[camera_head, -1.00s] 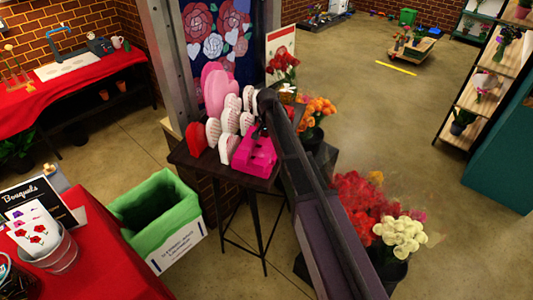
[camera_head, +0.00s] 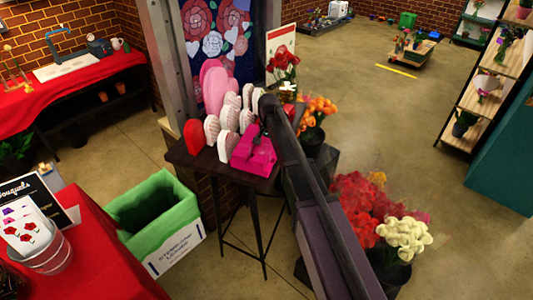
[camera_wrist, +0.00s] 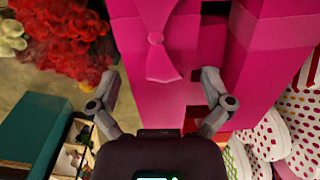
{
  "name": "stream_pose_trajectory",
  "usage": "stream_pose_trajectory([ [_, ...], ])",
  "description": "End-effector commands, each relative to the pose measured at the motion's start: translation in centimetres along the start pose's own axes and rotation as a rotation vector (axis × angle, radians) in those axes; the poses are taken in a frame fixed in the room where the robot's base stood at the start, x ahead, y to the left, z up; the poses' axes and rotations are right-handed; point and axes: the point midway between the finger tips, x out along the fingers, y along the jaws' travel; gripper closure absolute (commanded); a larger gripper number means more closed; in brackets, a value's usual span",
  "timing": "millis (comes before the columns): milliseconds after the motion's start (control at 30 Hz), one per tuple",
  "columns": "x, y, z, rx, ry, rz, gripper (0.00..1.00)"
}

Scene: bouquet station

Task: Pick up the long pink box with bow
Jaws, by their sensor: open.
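A long pink box (camera_wrist: 170,100) with a pink bow (camera_wrist: 157,40) fills the middle of the wrist view. My gripper (camera_wrist: 159,82) is open, with one finger at each side of this box in that view. I cannot tell whether the fingers touch it. A second pink box (camera_wrist: 268,55) lies close beside it on the right, near my right finger. In the head view the pink boxes (camera_head: 253,154) sit at the front of a small dark table (camera_head: 205,163), and my arm hides most of the gripper and part of them.
White dotted heart-shaped boxes (camera_wrist: 303,120) stand close by, right of the pink boxes in the wrist view. A red heart box (camera_head: 194,135) is at the table's left. Red flowers (camera_head: 365,205) stand right of my arm. A green-lined bin (camera_head: 155,215) is at left.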

Motion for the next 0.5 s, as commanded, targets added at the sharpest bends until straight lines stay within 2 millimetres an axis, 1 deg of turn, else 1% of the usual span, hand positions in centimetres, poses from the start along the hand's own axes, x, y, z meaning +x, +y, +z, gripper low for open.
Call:
stream_pose_trajectory([
  [33, 0.58, -0.01, 0.01, 0.000, 0.000, 0.000, 0.00],
  [133, 0.85, -0.01, 0.01, 0.000, 0.000, 0.000, 0.00],
  [500, 0.85, -0.03, 0.02, 0.000, 0.000, 0.000, 0.00],
])
